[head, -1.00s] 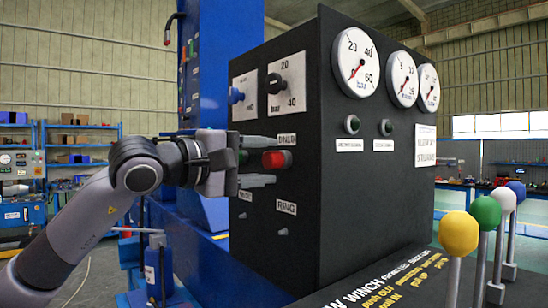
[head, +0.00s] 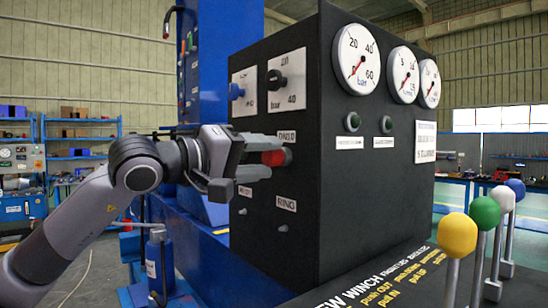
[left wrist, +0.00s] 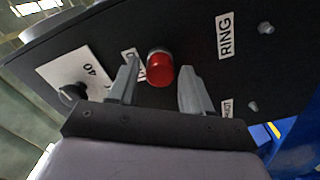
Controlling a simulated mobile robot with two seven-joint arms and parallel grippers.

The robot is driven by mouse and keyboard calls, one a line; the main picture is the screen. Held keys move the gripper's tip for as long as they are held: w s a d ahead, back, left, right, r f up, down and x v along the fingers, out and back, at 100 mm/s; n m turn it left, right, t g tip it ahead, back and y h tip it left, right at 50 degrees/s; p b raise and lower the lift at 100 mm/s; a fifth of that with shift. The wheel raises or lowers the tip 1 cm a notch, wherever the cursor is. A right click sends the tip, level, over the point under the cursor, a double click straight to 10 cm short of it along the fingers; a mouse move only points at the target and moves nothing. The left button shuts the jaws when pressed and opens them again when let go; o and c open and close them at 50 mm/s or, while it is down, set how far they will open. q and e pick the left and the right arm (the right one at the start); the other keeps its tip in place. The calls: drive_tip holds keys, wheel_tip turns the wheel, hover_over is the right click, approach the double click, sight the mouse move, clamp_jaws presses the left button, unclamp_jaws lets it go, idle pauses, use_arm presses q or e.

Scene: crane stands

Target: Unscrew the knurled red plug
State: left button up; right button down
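The red plug (head: 275,158) sticks out of the left side face of the black control box, below a small label. My left gripper (head: 262,158) is at this face, with one finger above the plug and one below it. The plug's knurling is too small to make out. My right gripper is not in view.
On the same face are a blue knob (head: 236,92), a black knob (head: 275,79) and a RING label (head: 286,204). Gauges (head: 356,60) are on the front. Ball-topped levers (head: 457,236) stand at the lower right. A blue column (head: 222,60) rises behind the box.

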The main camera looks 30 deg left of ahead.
use_arm(q)
clamp_jaws()
drive_tip(key=shift+s, duration=0.1)
drive_tip(key=shift+f+n+b, duration=0.15)
drive_tip(key=shift+n+b, duration=0.5)
drive_tip(key=shift+n, duration=0.45)
drive_tip(key=n, duration=0.3)
drive_tip(key=shift+b, duration=0.35)
